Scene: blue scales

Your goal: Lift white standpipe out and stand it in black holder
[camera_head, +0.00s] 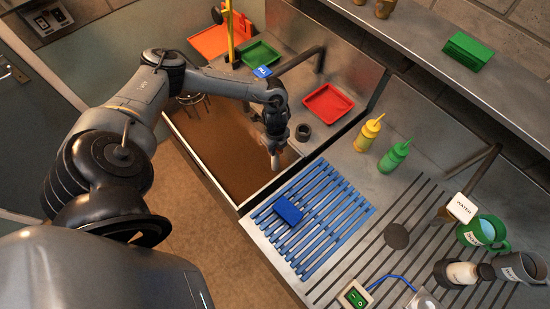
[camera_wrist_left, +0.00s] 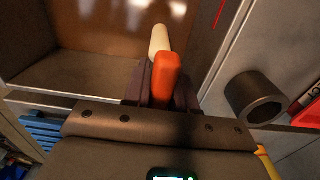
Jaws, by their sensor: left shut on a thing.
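My left gripper (camera_head: 275,141) is over the sink basin, pointing down, and is shut on the white standpipe (camera_head: 274,161). In the left wrist view the pipe's orange part (camera_wrist_left: 166,72) sits between the dark fingers. Its white part (camera_wrist_left: 159,38) shows beyond, against the brown basin. I cannot tell whether its lower end touches the water. The black holder (camera_head: 303,132), a short open round tube, stands on the ledge just right of the gripper. It also shows in the left wrist view (camera_wrist_left: 255,98) and looks empty. My right gripper is not in view.
A red tray (camera_head: 328,103) lies behind the holder, and a green tray (camera_head: 261,53) farther back. A blue slatted rack (camera_head: 325,225) with a blue sponge (camera_head: 288,211) is in front. Yellow (camera_head: 369,132) and green (camera_head: 395,155) bottles stand at right. A dark faucet (camera_head: 300,60) rises behind.

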